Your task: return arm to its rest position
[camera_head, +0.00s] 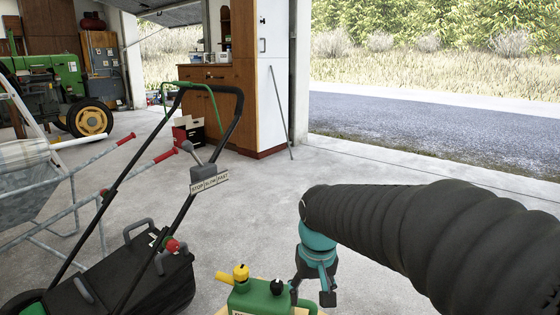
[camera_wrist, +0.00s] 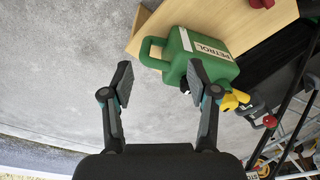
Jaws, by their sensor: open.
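My gripper (camera_head: 313,294) hangs at the lower middle of the head view, at the end of my dark ribbed arm. In the wrist view its two fingers (camera_wrist: 160,84) stand wide apart with nothing between them. A green petrol can (camera_head: 258,299) with a yellow cap and a black cap is just left of my gripper in the head view. In the wrist view the can (camera_wrist: 218,62) shows its white PETROL label and green handle beyond the fingertips. It rests on a light wooden surface (camera_wrist: 270,20). I cannot tell whether a finger touches it.
A lawnmower (camera_head: 130,270) with a tall black handle stands at left, beside a metal wheelbarrow (camera_head: 30,180). A wooden cabinet (camera_head: 225,100) and a green tractor (camera_head: 50,90) are farther back. The concrete floor (camera_head: 350,165) in the middle is clear.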

